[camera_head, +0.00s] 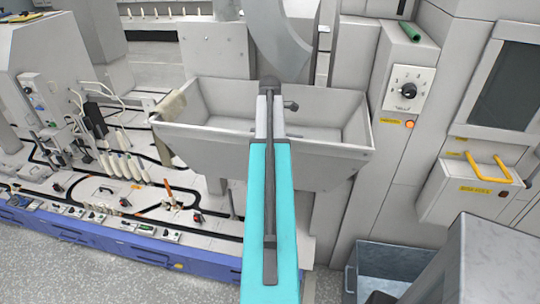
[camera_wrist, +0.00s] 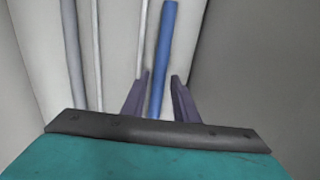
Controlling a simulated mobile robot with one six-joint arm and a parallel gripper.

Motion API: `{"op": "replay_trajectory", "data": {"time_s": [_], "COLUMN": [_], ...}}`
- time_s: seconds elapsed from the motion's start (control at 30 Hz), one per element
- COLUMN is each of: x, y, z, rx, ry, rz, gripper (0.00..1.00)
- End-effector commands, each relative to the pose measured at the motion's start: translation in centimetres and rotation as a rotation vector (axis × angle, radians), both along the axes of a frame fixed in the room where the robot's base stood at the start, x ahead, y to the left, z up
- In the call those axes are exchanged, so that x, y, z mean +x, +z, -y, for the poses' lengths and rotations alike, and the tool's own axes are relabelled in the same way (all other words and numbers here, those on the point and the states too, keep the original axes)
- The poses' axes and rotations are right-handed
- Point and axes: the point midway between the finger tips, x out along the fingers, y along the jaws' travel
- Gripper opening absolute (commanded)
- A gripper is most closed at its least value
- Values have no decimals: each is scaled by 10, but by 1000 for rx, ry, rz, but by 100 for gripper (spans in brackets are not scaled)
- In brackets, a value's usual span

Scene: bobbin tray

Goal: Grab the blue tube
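In the wrist view a blue tube (camera_wrist: 163,55) runs lengthwise from the top edge down between the two dark purple fingers of my gripper (camera_wrist: 160,76). The fingers are apart, with the tube nearer the left one. I cannot tell whether the tube lies between the fingers or beyond them. In the head view my turquoise arm reaches over the grey tray (camera_head: 225,143). The blue tube cannot be made out there, and my fingers are hidden.
In the wrist view, a thin white tube (camera_wrist: 98,50) and a grey-blue tube (camera_wrist: 71,50) lie left of the blue one, and a grey wall (camera_wrist: 250,70) rises at right. In the head view, a green tube (camera_head: 410,31) lies on the cabinet, and a machine bench with white bobbins (camera_head: 118,165) stands left.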

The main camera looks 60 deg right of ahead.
Motion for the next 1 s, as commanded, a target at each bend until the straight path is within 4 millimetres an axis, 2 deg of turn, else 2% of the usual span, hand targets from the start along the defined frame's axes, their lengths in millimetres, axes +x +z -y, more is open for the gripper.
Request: {"op": "replay_trajectory", "data": {"time_s": [0.3, 0.87, 1.0], "x": [-1, -1, -1], "y": [-21, -22, -22], "z": [0, 1, 1], "rx": [-1, -1, -1], "ry": [-1, -1, -1], "rz": [0, 0, 0], "gripper": [27, 27, 6]}}
